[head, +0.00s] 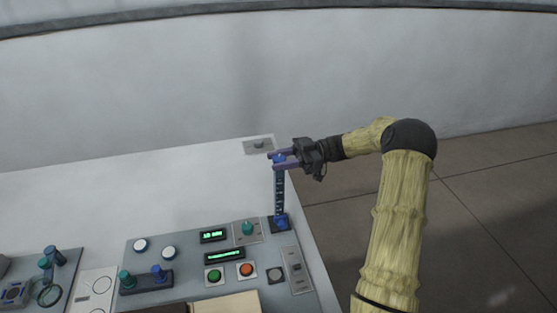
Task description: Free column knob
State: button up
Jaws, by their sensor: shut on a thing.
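A dark column (280,194) with a ladder-like face stands upright on a blue base (281,222) at the right rear corner of the grey control panel (139,295). A blue knob (279,158) sits at the column's top. My gripper (281,160) reaches in from the right, its purple fingers on both sides of the knob and shut on it. The fingers hide part of the knob. I cannot tell from this view whether the knob is loose from the column.
A small grey plate (258,146) lies on the white table (60,200) behind the column. A teal knob (247,228), green display (224,254), green button (214,276) and orange button (246,269) are on the panel. A white wall rises behind; open floor lies right.

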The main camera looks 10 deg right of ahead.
jog(key=shift+r+n+g, duration=0.1)
jog(key=shift+n+g, duration=0.7)
jog(key=shift+g, duration=0.5)
jog(key=o, duration=0.9)
jog(key=shift+o, duration=0.2)
